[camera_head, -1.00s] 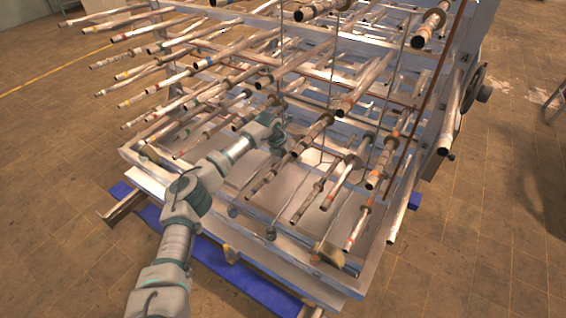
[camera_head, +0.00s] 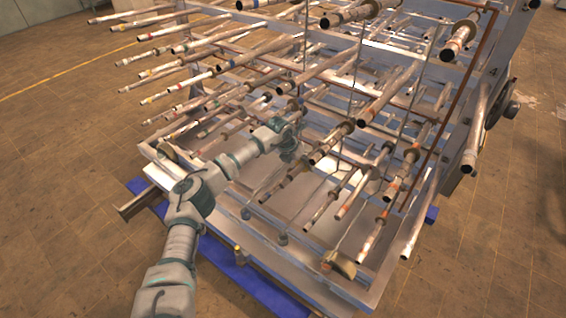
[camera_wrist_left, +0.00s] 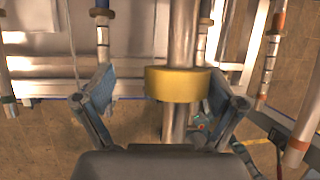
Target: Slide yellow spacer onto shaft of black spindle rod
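A yellow spacer (camera_wrist_left: 178,84), a thick ring, shows in the left wrist view around a shiny metal shaft (camera_wrist_left: 183,35). The shaft shows above and below the ring. My left gripper (camera_wrist_left: 163,95) is open, with one finger on each side of the spacer; the left finger is clearly apart from it, and the right finger is close to it. I cannot tell whether they touch. In the head view my left gripper (camera_head: 288,148) is among the rods at the front of the rack, and the spacer cannot be made out there. I cannot pick out a black spindle rod for certain. My right gripper is not in view.
A large metal rack (camera_head: 270,228) holds many long rods, several reaching out close around my left arm. Thin vertical bars stand between them. A blue base beam (camera_head: 262,288) runs along the floor at the front. Open tiled floor (camera_head: 70,200) lies to the left.

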